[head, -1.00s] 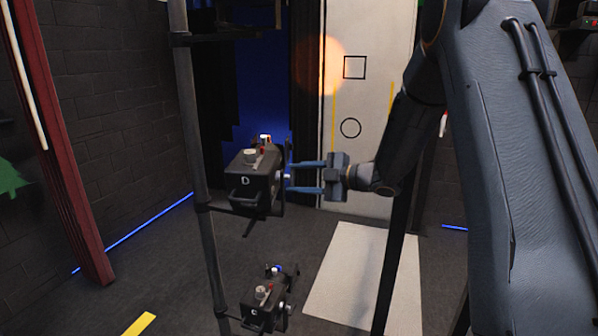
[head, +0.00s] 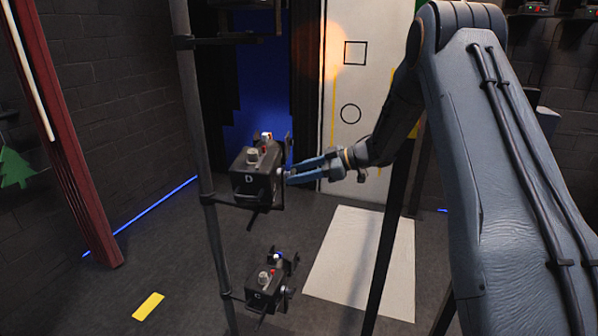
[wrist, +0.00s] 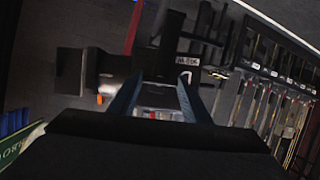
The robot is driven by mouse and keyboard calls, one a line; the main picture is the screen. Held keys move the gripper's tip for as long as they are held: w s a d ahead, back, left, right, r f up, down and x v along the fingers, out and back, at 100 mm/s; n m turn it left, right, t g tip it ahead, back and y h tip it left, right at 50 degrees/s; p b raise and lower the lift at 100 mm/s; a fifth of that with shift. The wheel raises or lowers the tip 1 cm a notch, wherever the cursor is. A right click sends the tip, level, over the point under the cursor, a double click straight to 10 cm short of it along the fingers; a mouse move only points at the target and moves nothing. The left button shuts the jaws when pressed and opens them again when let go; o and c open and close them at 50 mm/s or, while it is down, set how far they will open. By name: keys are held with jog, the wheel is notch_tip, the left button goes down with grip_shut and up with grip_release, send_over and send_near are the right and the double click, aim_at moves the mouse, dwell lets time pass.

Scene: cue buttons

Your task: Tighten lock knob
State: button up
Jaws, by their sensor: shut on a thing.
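A black stage lamp marked D (head: 256,178) hangs on the upright pole in the head view. A small pale lock knob (head: 280,172) sits on its right side, mostly covered by my fingertips. My gripper (head: 288,178) reaches in from the right and is shut on the knob. In the wrist view, the two blue fingers of my gripper (wrist: 155,85) point at the dark lamp body (wrist: 165,58). The knob itself cannot be made out there.
A second lamp, marked C (head: 265,290), hangs lower on the same pole (head: 195,120). A pale panel (head: 362,260) lies on the floor. A yellow strip (head: 148,306) lies at lower left.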

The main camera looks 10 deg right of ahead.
jog(key=shift+f+m+g, duration=0.1)
jog(key=shift+m+g, duration=0.2)
dwell(0.4)
jog(key=o, duration=1)
jog(key=shift+o, duration=0.2)
notch_tip(320, 180, up, 10)
jog(key=b, duration=0.4)
